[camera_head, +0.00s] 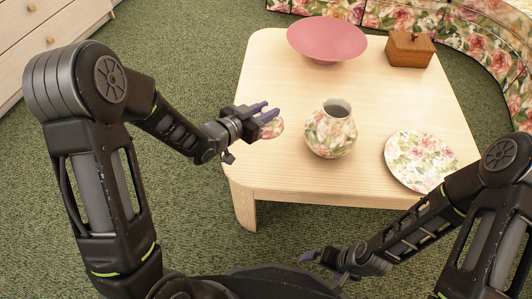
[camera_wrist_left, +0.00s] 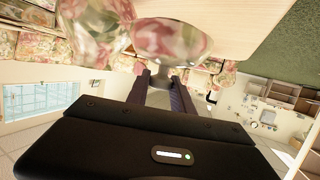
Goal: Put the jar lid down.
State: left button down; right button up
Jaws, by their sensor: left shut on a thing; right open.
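The floral jar lid (camera_head: 273,128) is in my left gripper (camera_head: 265,113), over the left part of the table. In the left wrist view the lid (camera_wrist_left: 172,38) shows its floral dome, with a silvery part between the fingers (camera_wrist_left: 160,92). Whether the lid touches the tabletop cannot be told. The open floral jar (camera_head: 331,132) stands upright to the right of the lid, apart from it in the head view; the jar (camera_wrist_left: 93,30) also shows in the left wrist view. My right gripper (camera_head: 322,257) is open and empty, low in front of the table.
The pale wooden table (camera_head: 273,75) bears a pink bowl (camera_head: 327,38) at the back, a brown wooden box (camera_head: 409,48) at the back right and a floral plate (camera_head: 420,160) at the right. Bare tabletop lies left of and behind the jar. A floral sofa (camera_head: 470,40) curves behind.

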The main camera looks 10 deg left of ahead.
aim_at(266, 126)
pick_arm(q)
notch_tip(266, 126, down, 6)
jog(key=shift+f+b, duration=0.1)
jog(key=shift+b, duration=1.05)
notch_tip(266, 126, down, 4)
jog(key=shift+r+b, duration=0.1)
jog(key=shift+b, duration=0.75)
jog(key=shift+f, duration=0.2)
jog(key=c, duration=1.1)
grip_release()
